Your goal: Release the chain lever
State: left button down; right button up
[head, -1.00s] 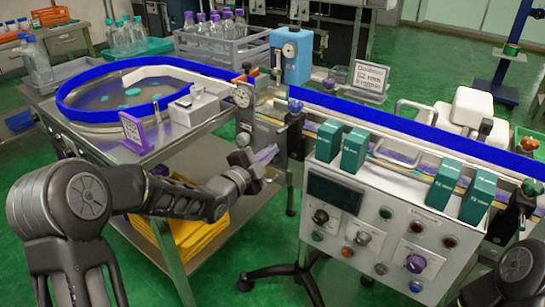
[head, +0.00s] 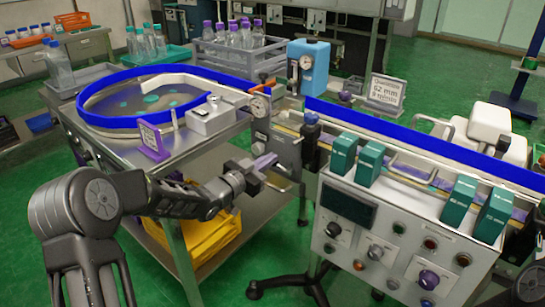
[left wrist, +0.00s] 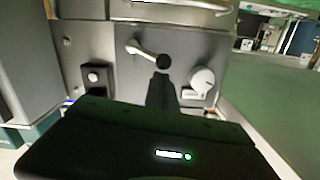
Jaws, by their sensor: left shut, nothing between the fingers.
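The lever shows in the left wrist view as a short silver arm with a black ball knob (left wrist: 163,62), mounted on a grey metal panel and slanting down to the right. My left gripper (left wrist: 162,88) is shut and empty, its dark fingers just below the knob in that picture. I cannot tell whether they touch it. In the head view my left gripper (head: 268,164) is in front of the grey machine block (head: 278,143) between the round table and the conveyor. The lever cannot be made out there. My right gripper is not in view.
A white dial knob (left wrist: 203,80) and a black switch (left wrist: 95,77) flank the lever. A control box (head: 350,210) with green blocks stands to the right. The round blue-rimmed table (head: 90,118) is left, with a purple sign (head: 152,143).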

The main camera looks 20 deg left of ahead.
pick_arm(q)
jog(key=n, duration=0.1)
jog(key=f+n, duration=0.1)
jog(key=a+f+n, duration=0.1)
jog(key=shift+w, duration=0.25)
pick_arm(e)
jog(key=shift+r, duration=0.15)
pick_arm(q)
jog(key=shift+a, duration=0.1)
jog(key=shift+f, duration=0.1)
dwell(0.3)
